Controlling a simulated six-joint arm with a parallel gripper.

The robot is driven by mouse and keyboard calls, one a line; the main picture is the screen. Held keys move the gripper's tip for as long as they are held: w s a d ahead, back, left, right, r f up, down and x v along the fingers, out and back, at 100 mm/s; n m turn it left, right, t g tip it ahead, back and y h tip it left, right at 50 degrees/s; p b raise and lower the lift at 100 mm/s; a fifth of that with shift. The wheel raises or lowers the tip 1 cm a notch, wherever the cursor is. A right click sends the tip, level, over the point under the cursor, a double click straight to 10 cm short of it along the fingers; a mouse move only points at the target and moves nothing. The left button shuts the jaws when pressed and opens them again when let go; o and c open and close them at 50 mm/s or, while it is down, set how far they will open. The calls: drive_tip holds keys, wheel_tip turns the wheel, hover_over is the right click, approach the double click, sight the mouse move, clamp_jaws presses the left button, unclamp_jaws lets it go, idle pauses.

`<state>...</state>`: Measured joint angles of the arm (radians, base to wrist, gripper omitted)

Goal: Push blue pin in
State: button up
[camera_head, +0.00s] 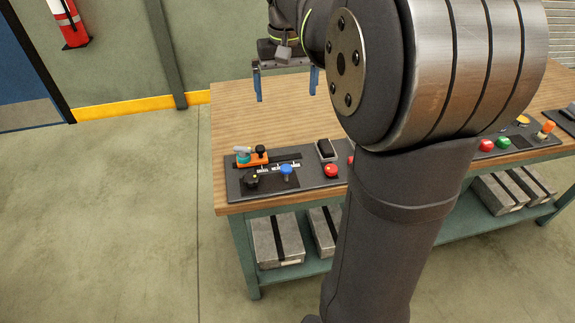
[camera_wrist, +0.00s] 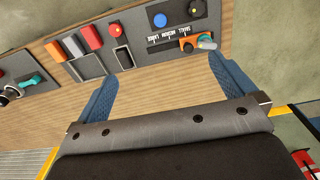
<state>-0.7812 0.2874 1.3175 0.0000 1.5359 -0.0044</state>
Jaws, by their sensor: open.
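The blue pin (camera_head: 286,169), a round-headed blue knob, stands upright on the dark panel (camera_head: 310,182) at the left front of the workbench. Its round blue head also shows in the wrist view (camera_wrist: 160,20), near the top edge. How far the pin sticks out is hard to tell. My gripper (camera_head: 286,83) is open and empty, its blue fingers pointing down above the bench, behind the panel in the head view. In the wrist view my gripper (camera_wrist: 163,68) has its fingers spread wide, apart from the pin. Nothing is between them.
An orange slider with a teal knob (camera_head: 252,156) lies behind the pin, beside a size scale (camera_wrist: 168,43). A black knob (camera_head: 251,181) is left of the pin. A red button (camera_head: 331,170) and a black rocker (camera_head: 326,149) are to its right. The wooden top (camera_head: 240,115) behind is clear.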

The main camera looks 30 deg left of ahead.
sight(287, 167)
drive_tip(key=shift+r, duration=0.3)
drive_tip(key=shift+f, duration=0.2)
drive_tip(key=c, duration=0.3)
wheel_tip(287, 167, down, 10)
drive_tip(key=shift+r, duration=0.1)
drive_tip(key=c, duration=1.8)
wheel_tip(287, 167, down, 12)
clamp_jaws()
drive_tip(key=shift+f, duration=0.4)
